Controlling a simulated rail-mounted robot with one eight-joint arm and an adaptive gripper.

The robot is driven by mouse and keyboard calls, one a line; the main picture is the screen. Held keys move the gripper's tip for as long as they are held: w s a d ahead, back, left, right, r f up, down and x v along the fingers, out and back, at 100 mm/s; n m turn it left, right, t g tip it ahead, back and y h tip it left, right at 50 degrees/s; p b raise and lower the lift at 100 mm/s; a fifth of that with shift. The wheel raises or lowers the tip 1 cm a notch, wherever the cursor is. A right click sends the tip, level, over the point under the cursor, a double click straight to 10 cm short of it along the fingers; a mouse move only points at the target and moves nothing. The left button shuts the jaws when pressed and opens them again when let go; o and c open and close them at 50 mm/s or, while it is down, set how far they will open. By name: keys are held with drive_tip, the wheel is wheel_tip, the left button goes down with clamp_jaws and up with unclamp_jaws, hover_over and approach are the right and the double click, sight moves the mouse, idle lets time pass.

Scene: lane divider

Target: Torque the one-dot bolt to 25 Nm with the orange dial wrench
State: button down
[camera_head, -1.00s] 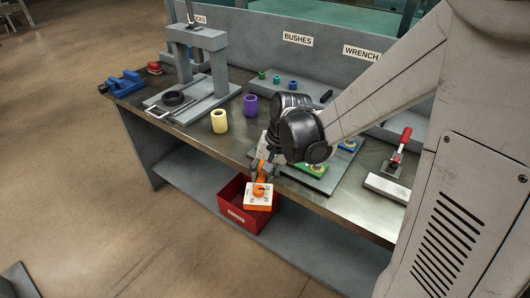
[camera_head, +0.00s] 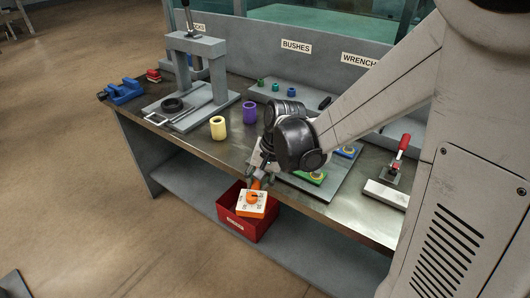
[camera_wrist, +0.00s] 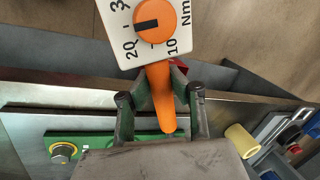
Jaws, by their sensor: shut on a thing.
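The orange dial wrench shows a white dial plate with an orange knob (camera_head: 252,198) in the head view, hanging over the bench's front edge above a red bin. In the wrist view its dial (camera_wrist: 165,32) reads 10, 20, a cut-off 3 and Nm; the knob's black mark points left, between 20 and the 3. My gripper (camera_wrist: 160,97) is shut on the wrench's orange handle (camera_wrist: 160,85). A green block (camera_head: 313,177) and a blue block (camera_head: 347,151) sit on a grey plate behind my arm. A round bolt-like part (camera_wrist: 62,152) tops green in the wrist view. Dot marks cannot be made out.
The red bin (camera_head: 236,221) stands below the bench edge. A yellow bush (camera_head: 218,128) and a purple bush (camera_head: 249,112) stand on the bench, left of my arm. A grey press frame (camera_head: 204,75) is further left. A red-handled clamp (camera_head: 401,150) is at right.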

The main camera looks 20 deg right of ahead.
drive_tip(key=shift+w+a+m, duration=0.3)
drive_tip(key=shift+a+m, duration=0.1)
drive_tip(key=shift+a, duration=0.1)
drive_tip(key=shift+w+a+m, duration=0.25)
drive_tip(key=shift+a+m, duration=0.15)
drive_tip(key=shift+a, duration=0.1)
idle(0.8)
drive_tip(key=shift+w+a+m+t+h+b, duration=0.3)
drive_tip(key=shift+w+a+m+t+b, duration=0.15)
drive_tip(key=shift+w+a+m, duration=0.7)
idle(1.1)
drive_tip(key=shift+w+a+m+b, duration=0.3)
drive_tip(key=shift+w+a+m, duration=0.6)
drive_tip(key=shift+a, duration=0.1)
idle(1.1)
drive_tip(key=shift+w+a+m+t+h+b, duration=0.2)
drive_tip(key=shift+w+a+m, duration=0.25)
drive_tip(key=shift+w, duration=0.2)
drive_tip(key=shift+w+a+m+t+h+b, duration=0.1)
drive_tip(key=shift+w+a+m+h, duration=0.15)
drive_tip(key=shift+w+m, duration=0.3)
idle(0.6)
